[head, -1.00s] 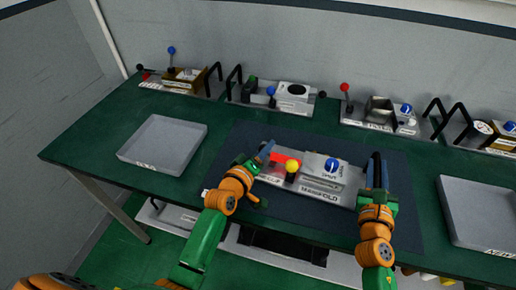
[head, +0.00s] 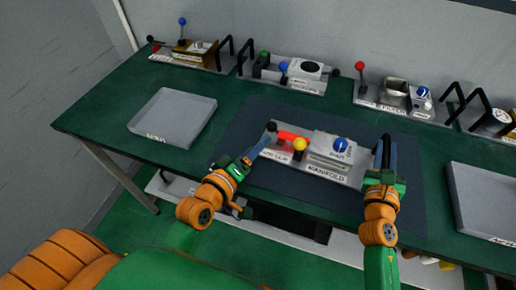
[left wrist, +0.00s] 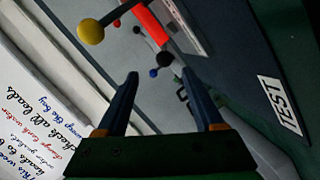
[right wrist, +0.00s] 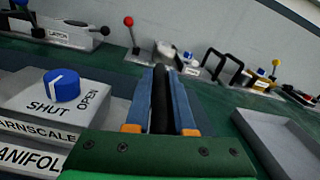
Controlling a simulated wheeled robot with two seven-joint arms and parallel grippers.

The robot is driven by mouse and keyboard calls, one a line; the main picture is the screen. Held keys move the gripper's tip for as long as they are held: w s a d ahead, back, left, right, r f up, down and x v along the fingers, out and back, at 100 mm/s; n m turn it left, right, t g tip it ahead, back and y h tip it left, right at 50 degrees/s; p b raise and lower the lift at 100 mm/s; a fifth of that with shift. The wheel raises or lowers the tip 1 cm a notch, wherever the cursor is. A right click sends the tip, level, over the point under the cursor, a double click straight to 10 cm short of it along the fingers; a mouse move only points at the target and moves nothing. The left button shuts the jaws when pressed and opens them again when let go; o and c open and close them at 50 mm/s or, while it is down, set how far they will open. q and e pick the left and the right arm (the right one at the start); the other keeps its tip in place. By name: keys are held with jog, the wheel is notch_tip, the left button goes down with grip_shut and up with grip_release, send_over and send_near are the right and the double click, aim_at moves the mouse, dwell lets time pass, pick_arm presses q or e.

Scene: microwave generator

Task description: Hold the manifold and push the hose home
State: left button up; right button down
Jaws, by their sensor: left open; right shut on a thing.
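The manifold (head: 328,176) is a grey block with a blue knob (head: 341,145), on a plate on the dark mat. At its left are a red bar (head: 290,137), a yellow ball (head: 299,144) and a black ball (head: 271,127). I cannot tell which part is the hose. My right gripper (head: 384,150) is shut on the black handle (right wrist: 160,95) at the plate's right end. My left gripper (head: 262,143) is open and empty, just left of the red bar. In the left wrist view, the red bar (left wrist: 145,22) and yellow ball (left wrist: 91,31) lie beyond its fingers (left wrist: 161,78).
A grey tray (head: 150,132) lies left on the green table, and another tray (head: 460,205) lies right. Several fixtures with levers and black handles, such as the filter unit (head: 380,106), line the back edge. The mat in front of the manifold is bare.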

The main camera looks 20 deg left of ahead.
pick_arm(q)
jog(key=shift+s+a+r, duration=0.15)
jog(key=shift+s, duration=0.5)
pick_arm(e)
jog(key=shift+f, duration=0.1)
jog(key=c, duration=1)
grip_release()
jog(key=shift+d, duration=0.1)
pick_arm(q)
jog(key=shift+w, duration=0.1)
pick_arm(e)
jog(key=o, duration=0.3)
jog(key=shift+w, duration=0.1)
pick_arm(q)
jog(key=shift+w+d, duration=0.1)
jog(key=shift+d, duration=0.1)
pick_arm(e)
jog(key=shift+w+d+f, duration=0.1)
jog(key=shift+d, duration=0.05)
pick_arm(q)
jog(key=shift+a, duration=0.1)
pick_arm(e)
jog(key=s, duration=0.8)
jog(key=s+a, duration=0.1)
jog(key=s, duration=0.3)
jog(key=shift+s, duration=0.1)
